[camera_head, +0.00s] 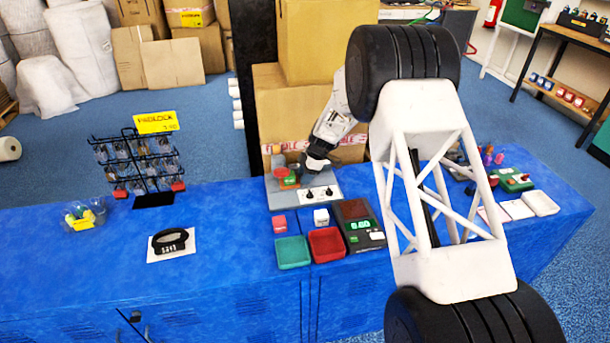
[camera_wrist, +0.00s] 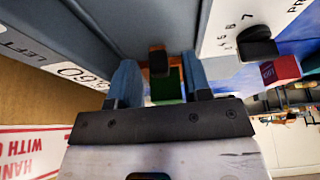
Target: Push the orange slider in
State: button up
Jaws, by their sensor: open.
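A grey control panel (camera_head: 328,178) stands on the blue bench in the head view. My gripper (camera_head: 314,163) is just right of and above these parts. In the wrist view my gripper (camera_wrist: 159,68) is open, its two blue-grey fingers apart. A dark brown-orange block (camera_wrist: 158,61) and a green patch with an orange edge (camera_wrist: 181,78) show between the fingers. I cannot tell whether a finger touches them, or how far the slider sticks out.
Red (camera_head: 279,224) and white (camera_head: 321,217) cubes, green (camera_head: 292,252) and red (camera_head: 327,244) trays and a scale (camera_head: 359,226) stand in front. A padlock rack (camera_head: 140,160) is left. Cartons (camera_head: 290,110) rise behind.

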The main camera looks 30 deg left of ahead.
jog(key=shift+c, duration=0.2)
grip_shut()
jog(key=shift+s+a, duration=1.35)
jog(key=shift+o, duration=0.2)
grip_release()
jog(key=shift+v, duration=3.9)
